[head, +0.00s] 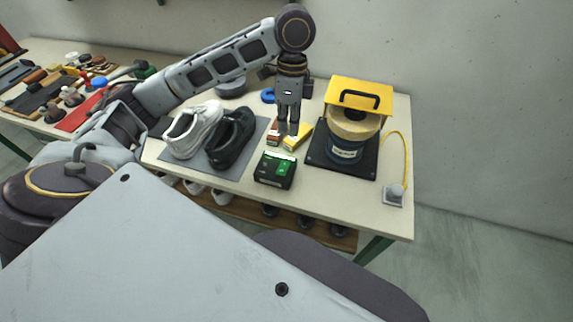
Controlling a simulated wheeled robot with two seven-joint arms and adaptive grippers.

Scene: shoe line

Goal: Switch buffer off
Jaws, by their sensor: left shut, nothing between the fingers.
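The buffer (346,150) stands on a black base plate at the right of the workbench. It has a blue body, a tan round wheel and a yellow hood (345,92) with a black handle. A yellow cable (405,150) runs from it to a small grey switch box (393,195) at the bench's front right corner. The switch's position is too small to tell. My left gripper (288,131) points down, shut and empty, left of the buffer, over a small yellow box and a reddish one. My right gripper is not in view.
White and black shoes (231,137) stand on a grey mat left of my gripper. A black and green box (274,169) lies near the front edge. A blue ring (268,95) lies behind. A second table at left holds tools. Bench space is clear in front of the buffer.

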